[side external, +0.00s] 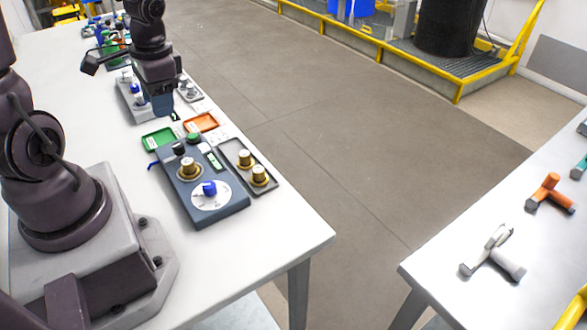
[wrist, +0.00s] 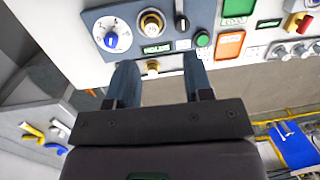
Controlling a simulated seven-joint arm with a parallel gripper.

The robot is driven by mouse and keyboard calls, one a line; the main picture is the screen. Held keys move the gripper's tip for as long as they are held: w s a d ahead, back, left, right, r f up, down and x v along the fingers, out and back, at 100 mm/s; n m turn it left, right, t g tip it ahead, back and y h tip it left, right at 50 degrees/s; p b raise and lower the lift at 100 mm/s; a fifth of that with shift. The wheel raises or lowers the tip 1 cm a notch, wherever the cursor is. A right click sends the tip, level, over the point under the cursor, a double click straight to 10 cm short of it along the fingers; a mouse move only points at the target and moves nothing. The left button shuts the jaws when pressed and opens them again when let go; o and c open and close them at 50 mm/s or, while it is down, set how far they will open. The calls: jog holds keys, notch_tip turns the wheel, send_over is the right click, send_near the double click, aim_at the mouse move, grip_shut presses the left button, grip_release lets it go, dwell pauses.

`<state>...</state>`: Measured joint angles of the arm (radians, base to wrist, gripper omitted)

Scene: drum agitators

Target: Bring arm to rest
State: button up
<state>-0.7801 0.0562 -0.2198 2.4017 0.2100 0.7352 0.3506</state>
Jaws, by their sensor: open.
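My gripper (wrist: 158,85) shows in the wrist view with its two dark blue fingers apart and nothing between them. In the side external view my gripper (side external: 163,106) hangs above the white table, beyond the dark blue control panel (side external: 226,203). The panel carries a blue knob (side external: 209,188) on a white dial, a brass-based knob and a green button (side external: 194,138). In the wrist view the panel also shows beyond the fingers, with its blue knob (wrist: 111,40) at the upper left.
A dark tray (side external: 237,157) with two brass-based pieces lies beside the panel. Green (side external: 158,139) and orange (side external: 202,122) trays lie near my gripper. More devices stand farther along the table. A second table (side external: 450,288) at right holds white and orange tools. Open floor (side external: 330,150) lies between.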

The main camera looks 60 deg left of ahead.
jog(key=d+r+t+h, duration=0.1)
jog(key=d+r+t, duration=0.5)
jog(key=d+r, duration=0.8)
jog(key=shift+d+r+m+t, duration=0.3)
jog(key=shift+d+r+t, duration=0.1)
jog(key=shift+d, duration=0.15)
